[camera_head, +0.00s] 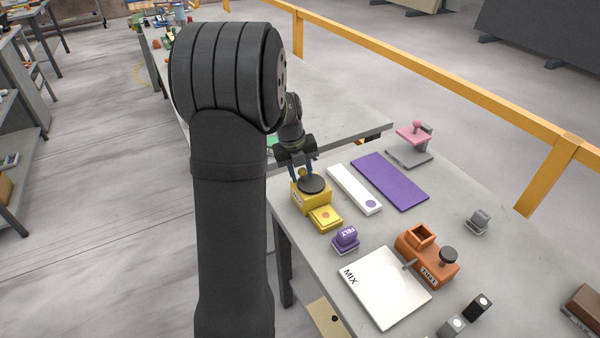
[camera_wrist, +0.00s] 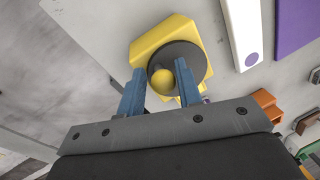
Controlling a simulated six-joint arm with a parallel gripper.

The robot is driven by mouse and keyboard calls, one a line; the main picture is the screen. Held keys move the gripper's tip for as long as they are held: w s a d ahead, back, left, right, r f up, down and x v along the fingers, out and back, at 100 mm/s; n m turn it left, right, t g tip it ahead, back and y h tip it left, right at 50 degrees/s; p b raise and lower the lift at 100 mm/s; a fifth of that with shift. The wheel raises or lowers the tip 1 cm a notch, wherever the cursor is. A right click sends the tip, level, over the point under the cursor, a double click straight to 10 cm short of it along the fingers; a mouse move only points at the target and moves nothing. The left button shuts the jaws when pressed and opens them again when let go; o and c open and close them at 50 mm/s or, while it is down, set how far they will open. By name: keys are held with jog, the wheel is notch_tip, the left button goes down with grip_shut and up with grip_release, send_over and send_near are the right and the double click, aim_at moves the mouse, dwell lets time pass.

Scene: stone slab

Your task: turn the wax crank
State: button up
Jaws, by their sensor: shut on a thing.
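The wax crank is a yellow box (camera_head: 299,202) with a dark round disc (camera_head: 312,185) on top, near the left edge of the slab. A round yellow knob (camera_wrist: 162,82) stands on the dark disc, off its middle in the wrist view. My gripper (camera_wrist: 160,78) comes down over the disc with its blue fingers on either side of the knob, shut on it. In the head view my gripper (camera_head: 304,172) stands above the disc. The label on the box is partly hidden and hard to read.
A yellow tray (camera_head: 326,219) with an orange dot adjoins the box. A white strip (camera_head: 354,187) and purple strip (camera_head: 390,181) lie right. A purple FELT block (camera_head: 345,236), an orange TINT box (camera_head: 428,258) with a dark knob and a white MIX board (camera_head: 384,287) are nearer.

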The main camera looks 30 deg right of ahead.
jog(key=shift+s+d+r+m, duration=0.1)
jog(key=shift+d+r+m, duration=0.05)
jog(key=shift+d+m, duration=0.15)
jog(key=o, duration=0.7)
jog(key=shift+s, duration=0.1)
jog(key=shift+o, duration=0.2)
jog(key=shift+a, duration=0.2)
jog(key=w+a+r, duration=0.1)
jog(key=a+r, duration=0.2)
jog(key=r, duration=1.4)
jog(key=shift+w, duration=0.1)
